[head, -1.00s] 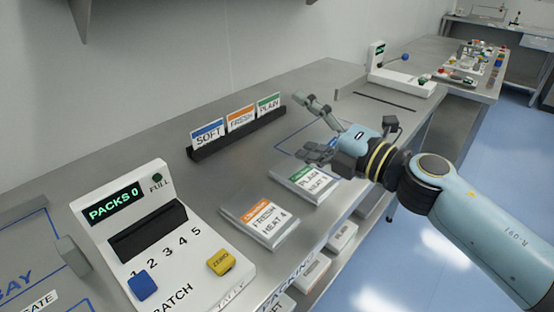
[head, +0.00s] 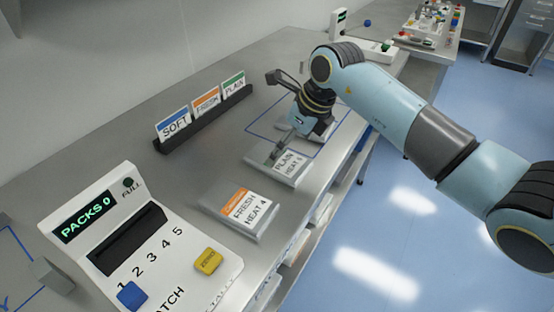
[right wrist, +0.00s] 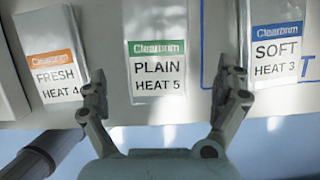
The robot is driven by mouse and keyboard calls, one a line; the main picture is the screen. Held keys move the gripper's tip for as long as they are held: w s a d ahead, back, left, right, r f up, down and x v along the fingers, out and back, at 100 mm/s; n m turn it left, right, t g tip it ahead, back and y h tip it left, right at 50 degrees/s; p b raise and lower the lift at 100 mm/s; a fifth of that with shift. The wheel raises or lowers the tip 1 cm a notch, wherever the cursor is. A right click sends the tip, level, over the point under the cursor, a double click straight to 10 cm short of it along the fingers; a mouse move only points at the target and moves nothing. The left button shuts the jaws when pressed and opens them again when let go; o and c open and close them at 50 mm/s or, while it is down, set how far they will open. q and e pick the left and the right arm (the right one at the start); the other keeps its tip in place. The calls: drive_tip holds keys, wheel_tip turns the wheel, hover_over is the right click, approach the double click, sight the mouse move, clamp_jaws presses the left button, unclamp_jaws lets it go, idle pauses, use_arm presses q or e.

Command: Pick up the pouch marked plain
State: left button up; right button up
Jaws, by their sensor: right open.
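The pouch marked plain (head: 290,166) lies flat on the steel bench, partly hidden by my right gripper in the head view. In the right wrist view this pouch (right wrist: 158,72) has a green band and reads "PLAIN HEAT 5". My right gripper (head: 275,115) points down above it. In the right wrist view its open fingers (right wrist: 158,92) stand on either side of the pouch's lower part, with nothing held. I cannot tell whether they touch the bench. My left gripper is not in view.
The fresh pouch (head: 240,212) lies left of plain, and the soft pouch (right wrist: 277,52) lies to its right inside a blue outline. A card rack (head: 205,118) stands behind. A white counter box (head: 130,240) reads "PACKS 0". The bench's front edge is close.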

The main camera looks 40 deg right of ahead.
sight(278, 162)
drive_tip(key=p+x, duration=0.1)
drive_tip(key=x, duration=0.4)
drive_tip(key=shift+w+a, duration=0.15)
drive_tip(key=shift+a, duration=0.05)
drive_tip(key=shift+c, duration=0.4)
drive_tip(key=c, duration=1)
drive_tip(key=shift+r, duration=0.1)
